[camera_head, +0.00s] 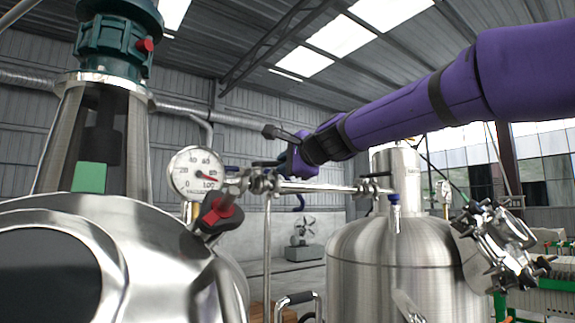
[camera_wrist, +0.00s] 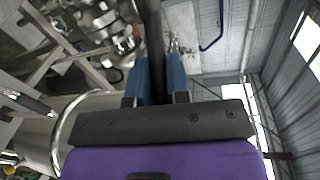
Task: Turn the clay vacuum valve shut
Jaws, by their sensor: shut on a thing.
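My gripper (camera_wrist: 154,68) has its two blue fingers closed on either side of a long dark bar (camera_wrist: 152,28) in the wrist view. In the head view my gripper (camera_head: 280,164) is at the horizontal steel pipe (camera_head: 325,187), partly hidden by my purple wrist. I cannot tell which part of the valve the bar is. A valve with a red and black handle (camera_head: 220,211) sits lower left, below the vacuum gauge (camera_head: 196,173), apart from my gripper. No valve clearly shows a clay colour.
A large steel tank (camera_head: 150,225) fills the left, topped by a green motor (camera_head: 118,45). A second steel tank (camera_head: 380,265) stands right of centre under the pipe. A small blue-handled valve (camera_head: 394,199) hangs from the pipe. Metal fittings (camera_head: 495,245) crowd the right.

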